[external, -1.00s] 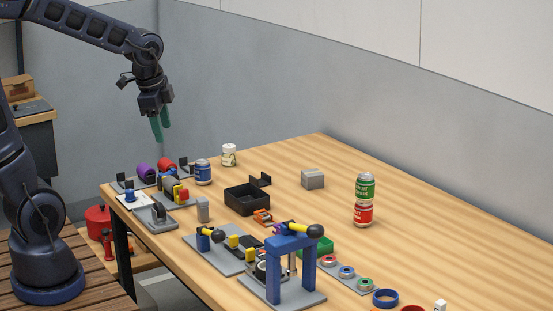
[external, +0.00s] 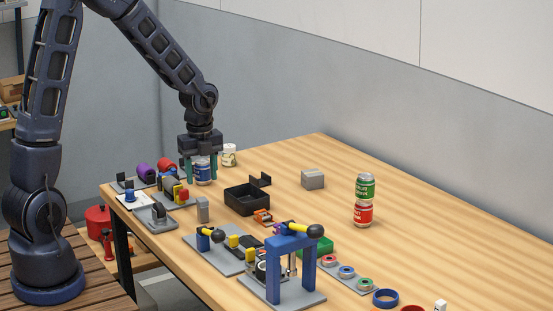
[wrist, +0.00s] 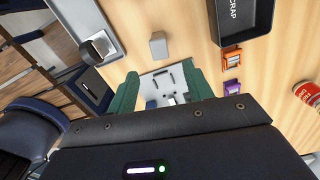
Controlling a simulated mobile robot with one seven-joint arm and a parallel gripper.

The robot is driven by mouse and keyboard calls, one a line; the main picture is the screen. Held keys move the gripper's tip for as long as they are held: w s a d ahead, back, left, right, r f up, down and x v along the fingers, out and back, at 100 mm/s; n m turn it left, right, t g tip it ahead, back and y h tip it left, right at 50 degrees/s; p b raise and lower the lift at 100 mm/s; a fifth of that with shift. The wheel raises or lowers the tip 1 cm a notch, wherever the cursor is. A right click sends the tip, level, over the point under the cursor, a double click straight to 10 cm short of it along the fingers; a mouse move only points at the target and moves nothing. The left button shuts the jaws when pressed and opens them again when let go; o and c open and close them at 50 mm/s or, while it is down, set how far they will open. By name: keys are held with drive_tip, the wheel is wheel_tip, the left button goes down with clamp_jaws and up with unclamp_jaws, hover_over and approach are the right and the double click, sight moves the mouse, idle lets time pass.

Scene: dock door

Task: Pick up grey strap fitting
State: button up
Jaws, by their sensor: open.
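A small grey upright block (external: 203,210) stands on the table left of the black bin; it may be the grey strap fitting, but its detail is too small to tell. In the wrist view the block (wrist: 158,46) lies just beyond the fingertips, roughly centred between them. A wider grey block (external: 312,178) stands farther back on the table. My gripper (external: 201,181) is open and empty, pointing down over the table's left part, its teal fingers showing in front of the blue can.
The black bin (external: 236,205), marked SCRAP in the wrist view, is right of the small block. An orange buckle (external: 263,216), a blue can (external: 203,176) and a grey-based dark clamp (external: 157,217) are close by. Stacked cans (external: 364,200) stand right. The table's back right is clear.

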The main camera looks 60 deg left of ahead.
sight(202, 199)
drive_tip(key=shift+w+a+f, duration=0.1)
drive_tip(key=shift+f, duration=0.55)
drive_tip(key=shift+a+f, duration=0.15)
drive_tip(key=shift+f, duration=2.4)
drive_tip(key=shift+a+f, duration=0.1)
drive_tip(key=shift+f, duration=2.4)
clamp_jaws()
drive_tip(key=shift+r, duration=0.1)
